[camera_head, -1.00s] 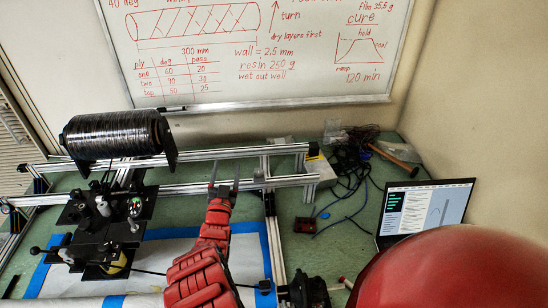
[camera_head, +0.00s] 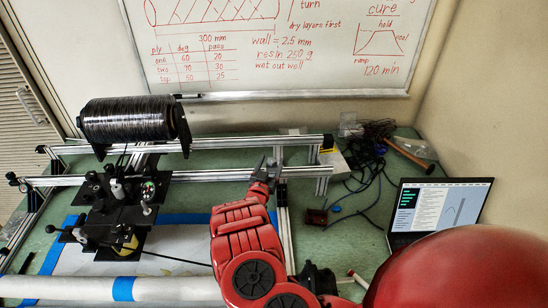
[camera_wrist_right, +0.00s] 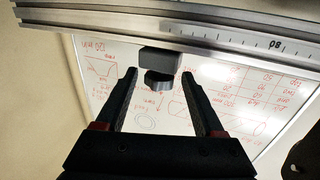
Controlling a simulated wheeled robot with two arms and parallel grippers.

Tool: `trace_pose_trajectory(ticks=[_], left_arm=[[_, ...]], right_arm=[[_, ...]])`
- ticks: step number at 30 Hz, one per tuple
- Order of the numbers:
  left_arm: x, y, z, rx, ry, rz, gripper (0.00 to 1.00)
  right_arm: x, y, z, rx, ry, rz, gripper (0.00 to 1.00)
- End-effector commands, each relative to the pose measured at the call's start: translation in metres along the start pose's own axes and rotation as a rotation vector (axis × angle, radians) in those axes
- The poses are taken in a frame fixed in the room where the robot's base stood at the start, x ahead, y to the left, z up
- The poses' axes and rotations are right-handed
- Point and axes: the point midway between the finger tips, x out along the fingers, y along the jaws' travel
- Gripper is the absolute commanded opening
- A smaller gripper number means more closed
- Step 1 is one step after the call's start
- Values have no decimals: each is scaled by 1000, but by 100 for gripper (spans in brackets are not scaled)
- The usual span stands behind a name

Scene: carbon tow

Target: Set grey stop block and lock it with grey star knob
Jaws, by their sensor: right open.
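The grey stop block (camera_wrist_right: 160,61) hangs at the lower edge of the metal rail (camera_wrist_right: 200,28) in the right wrist view. The round dark grey star knob (camera_wrist_right: 158,81) sits just below it in that picture. My right gripper (camera_wrist_right: 159,76) is open, with one black finger on each side of the block and knob. A gap shows on both sides, and nothing is held. In the head view the right gripper (camera_head: 268,168) is at the front rail, where its fingers largely hide the block. My left gripper is not in view.
A black tow spool (camera_head: 128,120) and a dark carriage (camera_head: 120,190) stand to the left on the rails. A laptop (camera_head: 437,208), cables (camera_head: 368,175) and a hammer (camera_head: 408,155) lie to the right. The rail's printed scale (camera_wrist_right: 270,43) shows beside the block.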

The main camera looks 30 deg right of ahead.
Motion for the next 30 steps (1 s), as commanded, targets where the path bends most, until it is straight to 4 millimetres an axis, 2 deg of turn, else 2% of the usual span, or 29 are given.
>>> trace_pose_trajectory(ticks=[6,10,21,23,30], left_arm=[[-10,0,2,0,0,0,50],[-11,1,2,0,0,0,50],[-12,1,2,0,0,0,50],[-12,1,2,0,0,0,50],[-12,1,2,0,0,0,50]], right_arm=[[26,2,2,-1,1,3,70],[35,1,2,-1,0,1,70],[40,1,0,-1,0,0,70],[40,0,0,-1,0,0,61],[40,0,0,-1,0,0,18]])
